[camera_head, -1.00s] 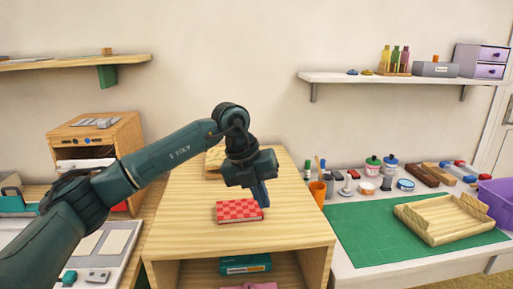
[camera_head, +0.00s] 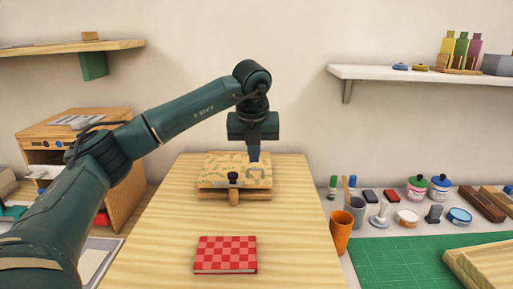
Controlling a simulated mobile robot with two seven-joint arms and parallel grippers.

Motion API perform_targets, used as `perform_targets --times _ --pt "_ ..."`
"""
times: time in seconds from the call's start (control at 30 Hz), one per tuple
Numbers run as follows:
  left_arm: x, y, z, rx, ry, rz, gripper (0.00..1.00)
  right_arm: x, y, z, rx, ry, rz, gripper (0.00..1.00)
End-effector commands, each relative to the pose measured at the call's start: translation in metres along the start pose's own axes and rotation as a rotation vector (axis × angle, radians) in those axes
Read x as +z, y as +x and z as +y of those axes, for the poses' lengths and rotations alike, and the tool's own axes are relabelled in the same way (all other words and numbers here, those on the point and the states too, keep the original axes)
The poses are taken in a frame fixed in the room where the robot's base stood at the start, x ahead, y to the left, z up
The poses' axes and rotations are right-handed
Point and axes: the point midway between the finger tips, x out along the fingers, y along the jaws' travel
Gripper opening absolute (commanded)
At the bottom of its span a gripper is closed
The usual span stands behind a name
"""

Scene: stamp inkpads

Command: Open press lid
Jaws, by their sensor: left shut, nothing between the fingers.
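The press (camera_head: 207,193) is a low wooden block on the wooden cabinet top. Its lid (camera_head: 222,167) has a tan, green-patterned top and lies over the base. A black knob (camera_head: 233,178) stands at the lid's front edge, above a wooden tab. My left gripper (camera_head: 254,157) is shut and empty, pointing down over the right rear part of the lid, behind and right of the knob. I cannot tell whether its fingertips touch the lid. My right gripper is not in view.
A red checkered book (camera_head: 226,254) lies in front of the press. An orange cup (camera_head: 341,232) stands just right of the cabinet top. Jars, stamps and inkpads line the right table behind a green mat (camera_head: 400,263). The cabinet top (camera_head: 170,235) is clear on either side.

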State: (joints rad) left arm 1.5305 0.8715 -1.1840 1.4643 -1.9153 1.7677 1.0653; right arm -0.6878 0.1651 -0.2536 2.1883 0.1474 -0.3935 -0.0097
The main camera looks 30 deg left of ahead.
Motion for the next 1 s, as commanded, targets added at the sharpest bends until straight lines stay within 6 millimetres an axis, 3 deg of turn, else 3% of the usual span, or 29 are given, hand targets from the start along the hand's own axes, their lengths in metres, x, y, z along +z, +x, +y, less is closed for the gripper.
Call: perform_targets --times 0.2,0.4,1.0 --pt "-0.001 0.040 0.001 0.002 0.000 0.003 0.00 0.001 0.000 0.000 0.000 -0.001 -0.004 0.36" --pt "0.000 0.060 0.000 0.000 0.000 0.001 0.00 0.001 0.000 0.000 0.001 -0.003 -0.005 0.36" --pt "0.002 0.059 -0.001 -0.002 0.001 0.001 0.00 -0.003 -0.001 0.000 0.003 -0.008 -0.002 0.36"
